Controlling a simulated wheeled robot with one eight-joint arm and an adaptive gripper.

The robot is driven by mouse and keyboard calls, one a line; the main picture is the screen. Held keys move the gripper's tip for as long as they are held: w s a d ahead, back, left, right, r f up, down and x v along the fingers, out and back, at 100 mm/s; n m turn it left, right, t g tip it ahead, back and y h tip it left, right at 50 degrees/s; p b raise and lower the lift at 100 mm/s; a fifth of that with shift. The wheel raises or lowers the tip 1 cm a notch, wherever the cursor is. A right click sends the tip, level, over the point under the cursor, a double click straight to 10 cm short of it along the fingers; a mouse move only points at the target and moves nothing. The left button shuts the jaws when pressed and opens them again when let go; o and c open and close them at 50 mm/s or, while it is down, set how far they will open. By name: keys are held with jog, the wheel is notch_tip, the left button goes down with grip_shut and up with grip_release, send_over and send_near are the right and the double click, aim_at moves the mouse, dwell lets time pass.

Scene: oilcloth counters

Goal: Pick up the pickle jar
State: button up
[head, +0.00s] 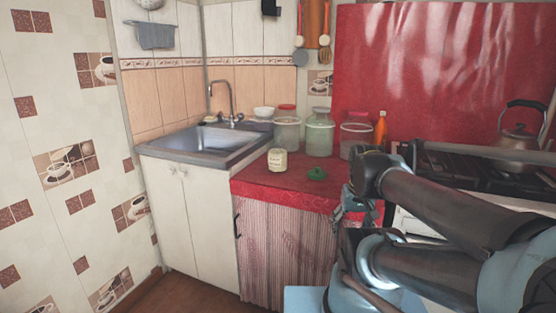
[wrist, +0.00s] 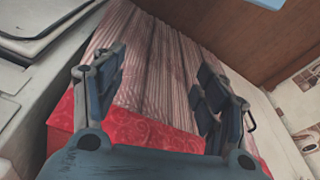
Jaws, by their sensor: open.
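A small cream jar with a label (head: 277,160) stands upright on the red oilcloth counter (head: 250,178) near its left end, by the sink. It may be the pickle jar; its label is too small to read. My gripper (head: 357,208) is in front of the counter's front edge, to the right of and below the jar, well apart from it. In the wrist view my gripper (wrist: 163,72) is open, with nothing between the fingers. That view shows red cloth and a striped curtain (wrist: 160,50), and no jar.
A small green object (head: 317,174) lies right of the cream jar. An orange bottle (head: 381,130), stove (head: 470,170) and kettle (head: 519,144) are right; a sink (head: 215,142) is left.

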jog(key=o, duration=0.4)
jog(key=w+a+r+m+y, duration=0.1)
jog(key=w+r+m, duration=0.1)
jog(key=w, duration=0.1)
jog(key=w+a+r+m+y, duration=0.1)
jog(key=w+a+r+m, duration=0.1)
jog(key=w, duration=0.1)
jog(key=w+a+r+m+y, duration=0.1)
jog(key=w+a+r, duration=0.1)
jog(key=w, duration=0.1)
jog(key=shift+w+a+r+m+g+y, duration=0.1)
jog(key=shift+a+m+g+y, duration=0.2)
jog(key=shift+m, duration=0.1)
jog(key=m+y, duration=0.9)
jog(key=m, duration=0.5)
send_near(277, 158)
jog(key=w+d, duration=0.3)
jog(key=d, duration=0.4)
jog(key=shift+y, duration=0.3)
jog(key=x, duration=1.7)
jog(key=shift+w+a+r, duration=0.25)
jog(key=shift+w+r, duration=0.05)
jog(key=shift+w, duration=0.15)
